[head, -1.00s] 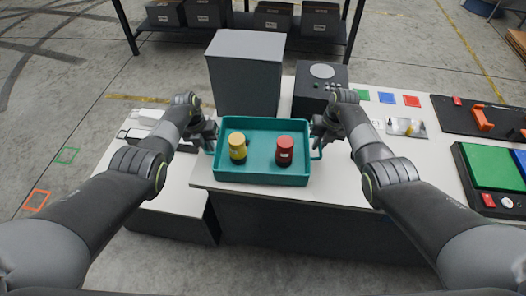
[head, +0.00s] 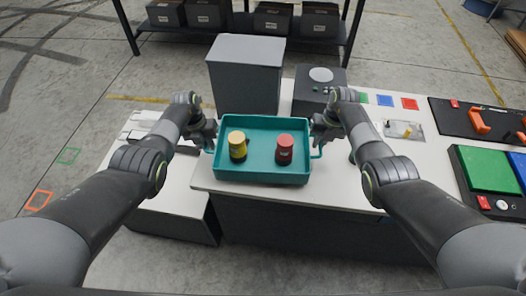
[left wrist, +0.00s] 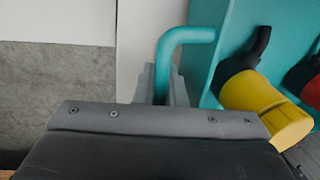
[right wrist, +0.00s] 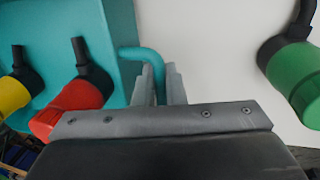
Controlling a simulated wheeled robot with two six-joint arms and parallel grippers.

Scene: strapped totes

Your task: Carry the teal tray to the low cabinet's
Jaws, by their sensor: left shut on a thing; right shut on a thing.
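The teal tray (head: 262,178) is at the front edge of the white worktop, between my two arms. My left gripper (head: 211,142) is shut on the tray's left handle, seen in the left wrist view (left wrist: 185,36). My right gripper (head: 318,142) is shut on the right handle, seen in the right wrist view (right wrist: 150,58). Whether the tray touches the worktop is hard to tell.
A tall grey box (head: 245,75) and a dark device with a round top (head: 320,82) stand behind the tray. A lower white-topped surface (head: 165,188) lies to the left. A green container (right wrist: 297,80) shows in the right wrist view. Green panel (head: 487,168) at right.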

